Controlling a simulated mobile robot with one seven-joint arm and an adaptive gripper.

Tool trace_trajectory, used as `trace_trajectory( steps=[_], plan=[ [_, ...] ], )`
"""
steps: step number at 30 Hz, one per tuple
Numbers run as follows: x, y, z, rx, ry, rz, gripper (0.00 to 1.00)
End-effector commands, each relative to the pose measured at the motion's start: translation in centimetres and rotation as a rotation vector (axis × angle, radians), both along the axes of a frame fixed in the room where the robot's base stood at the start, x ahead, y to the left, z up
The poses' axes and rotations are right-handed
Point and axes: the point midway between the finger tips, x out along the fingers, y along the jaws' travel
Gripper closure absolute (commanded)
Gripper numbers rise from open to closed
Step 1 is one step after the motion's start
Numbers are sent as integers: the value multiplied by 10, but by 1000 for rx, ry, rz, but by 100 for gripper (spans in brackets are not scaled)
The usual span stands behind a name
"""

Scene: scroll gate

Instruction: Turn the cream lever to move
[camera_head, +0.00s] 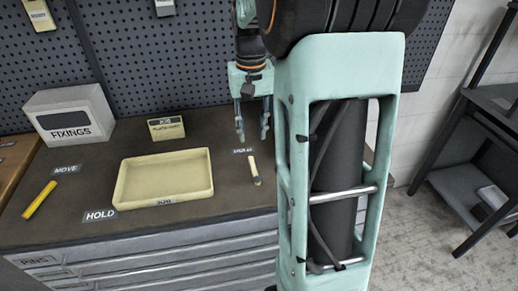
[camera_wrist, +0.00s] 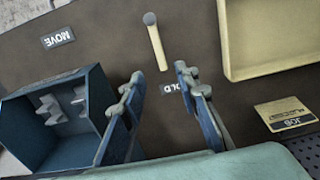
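The cream lever (camera_head: 254,170) lies on the dark bench top to the right of the tray. In the wrist view the cream lever (camera_wrist: 157,45) has a grey round cap at its far end, and its free end points toward a partly hidden HOLD label (camera_wrist: 167,88). A MOVE label (camera_wrist: 58,37) lies to the lever's left there. My gripper (camera_head: 252,132) is open and empty, pointing down above the bench behind the lever. Its fingertips (camera_wrist: 160,76) stand apart on either side of the lever's free end in the wrist view, with no contact visible.
A cream tray (camera_head: 165,178), a JOB card (camera_head: 166,128) and a FIXINGS box (camera_head: 69,116) stand left. A yellow bar (camera_head: 39,199) lies by other MOVE and HOLD labels. A blue open box (camera_wrist: 55,120) is near my gripper. A pegboard (camera_head: 160,60) rises behind.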

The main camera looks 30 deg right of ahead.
Motion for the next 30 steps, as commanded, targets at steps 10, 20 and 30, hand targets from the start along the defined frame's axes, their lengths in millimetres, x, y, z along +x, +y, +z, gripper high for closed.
trace_trajectory(
  steps=[10, 20, 30],
  plan=[
    [-4, 3, -44, 3, 21, 6, 71],
    [-4, 2, -99, 2, 18, 5, 71],
    [-3, 2, -110, 1, 14, 5, 71]
  ],
)
